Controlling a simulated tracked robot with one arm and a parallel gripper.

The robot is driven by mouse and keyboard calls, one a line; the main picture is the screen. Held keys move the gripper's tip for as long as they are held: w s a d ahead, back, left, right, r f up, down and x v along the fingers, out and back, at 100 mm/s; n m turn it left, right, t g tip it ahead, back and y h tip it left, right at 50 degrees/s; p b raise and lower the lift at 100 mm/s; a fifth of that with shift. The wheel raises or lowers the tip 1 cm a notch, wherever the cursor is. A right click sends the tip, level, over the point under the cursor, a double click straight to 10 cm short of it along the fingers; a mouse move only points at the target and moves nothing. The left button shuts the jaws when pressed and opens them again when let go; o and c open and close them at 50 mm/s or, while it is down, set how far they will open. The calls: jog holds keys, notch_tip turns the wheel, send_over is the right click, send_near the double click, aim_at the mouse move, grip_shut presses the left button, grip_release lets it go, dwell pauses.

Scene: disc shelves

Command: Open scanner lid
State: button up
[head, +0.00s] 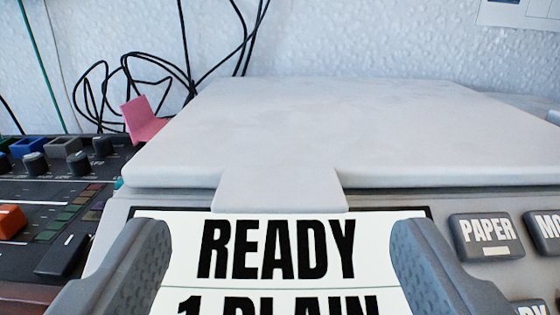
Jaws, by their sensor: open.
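The scanner lid (300,125) is a broad pale grey-white panel, lying flat and closed on the scanner body (390,200). A tab (278,190) sticks out from the middle of its front edge, toward me. My gripper (280,245) is open, with one grey finger at the lower left and one at the lower right. The fingers are in front of the lid and apart from the tab, with nothing seen between them but the display behind. The display (278,250) reads "READY" and, below, "1 PLAIN", partly cut off by the frame.
Buttons, one marked "PAPER" (487,235), sit right of the display. A dark control panel (40,190) with knobs and sliders stands at the left. A pink folded note (143,120) is at the lid's left edge. Black cables (150,75) hang before the white wall (370,35).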

aim_at(281, 211)
jog(key=shift+w, duration=1.7)
jog(key=shift+r, duration=0.1)
